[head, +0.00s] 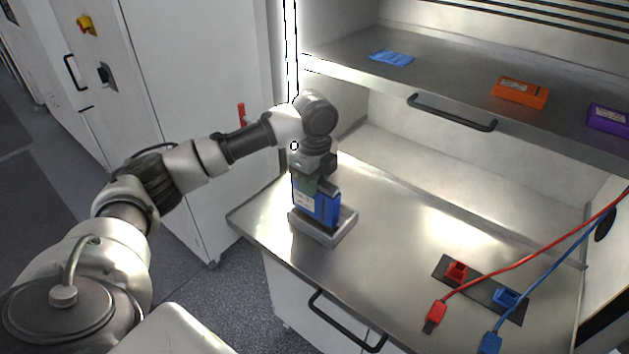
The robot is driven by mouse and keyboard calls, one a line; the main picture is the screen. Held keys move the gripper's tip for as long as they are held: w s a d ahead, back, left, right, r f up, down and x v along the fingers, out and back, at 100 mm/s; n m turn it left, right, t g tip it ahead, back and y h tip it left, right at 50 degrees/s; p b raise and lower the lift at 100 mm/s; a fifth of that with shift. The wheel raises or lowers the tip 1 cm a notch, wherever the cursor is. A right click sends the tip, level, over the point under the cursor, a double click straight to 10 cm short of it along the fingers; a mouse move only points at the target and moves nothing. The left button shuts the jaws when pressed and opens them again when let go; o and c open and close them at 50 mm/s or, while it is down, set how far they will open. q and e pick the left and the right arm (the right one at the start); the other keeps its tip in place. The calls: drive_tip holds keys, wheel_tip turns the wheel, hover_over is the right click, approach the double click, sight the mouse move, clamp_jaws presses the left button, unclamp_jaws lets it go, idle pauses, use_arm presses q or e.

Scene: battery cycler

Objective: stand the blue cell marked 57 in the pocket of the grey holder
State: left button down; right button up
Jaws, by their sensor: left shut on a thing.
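A blue cell (322,207) with a white label stands upright at the grey holder (332,238) on the left part of the steel worktop. Its lower end is at the holder's pocket; I cannot tell whether it rests on the bottom. The label's number is too small to read. My left gripper (305,184) comes down from above and is shut on the top of the blue cell. The fingers partly cover the cell. My right gripper is not in view.
A red connector (435,314) and a blue connector (490,342) on cables lie at the front right, near a dark plate with red (456,272) and blue (506,297) sockets. The shelf above carries an orange cell (520,92), a purple cell (608,117) and a flat blue item (391,58).

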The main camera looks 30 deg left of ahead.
use_arm(q)
drive_tip(key=shift+w, duration=0.1)
drive_tip(key=shift+f, duration=1.05)
idle(1.3)
drive_tip(key=shift+f, duration=0.55)
drive_tip(key=shift+f, duration=0.15)
drive_tip(key=shift+f, duration=0.45)
drive_tip(key=shift+f, duration=0.3)
idle(0.8)
drive_tip(key=c, duration=0.8)
unclamp_jaws()
